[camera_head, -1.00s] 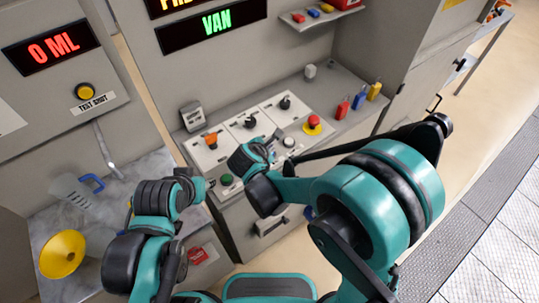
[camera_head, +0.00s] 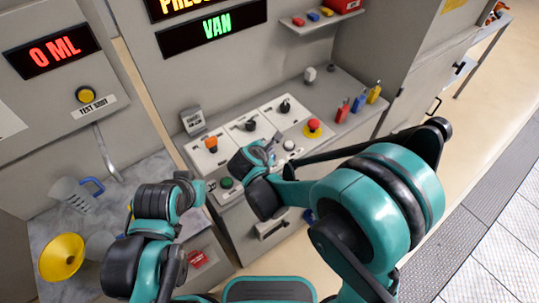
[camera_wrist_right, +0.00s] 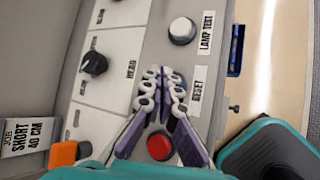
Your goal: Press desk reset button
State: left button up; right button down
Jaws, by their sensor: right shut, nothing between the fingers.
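The desk panel carries a RESET label (camera_wrist_right: 196,90). In the right wrist view my right gripper (camera_wrist_right: 163,85) is shut and empty, its fingertips over the spot beside that label. They hide whatever button sits there, and I cannot tell whether they touch it. A white button (camera_wrist_right: 182,30) stands by the LAMP TEST label, and a red button (camera_wrist_right: 159,146) shows on the other side of the fingers. In the head view my right gripper (camera_head: 268,152) is over the panel's front row, partly hidden by its wrist. My left gripper (camera_head: 197,190) is low at the left, its fingers unclear.
An orange knob (camera_head: 211,143), black knobs (camera_head: 250,125) and a red mushroom button (camera_head: 313,125) rise from the panel. A green button (camera_head: 226,183) lies near my left gripper. A jug (camera_head: 73,193) and yellow funnel (camera_head: 62,257) stand at the left.

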jog(key=shift+f, duration=0.1)
jog(key=shift+f+b, duration=0.35)
jog(key=shift+b, duration=0.15)
jog(key=shift+f+b, duration=0.5)
dwell(0.7)
jog(key=shift+r, duration=0.1)
jog(key=shift+r+p, duration=0.7)
jog(key=shift+r, duration=0.15)
jog(key=shift+r, duration=0.1)
notch_tip(320, 180, up, 5)
jog(key=p, duration=0.4)
dwell(0.3)
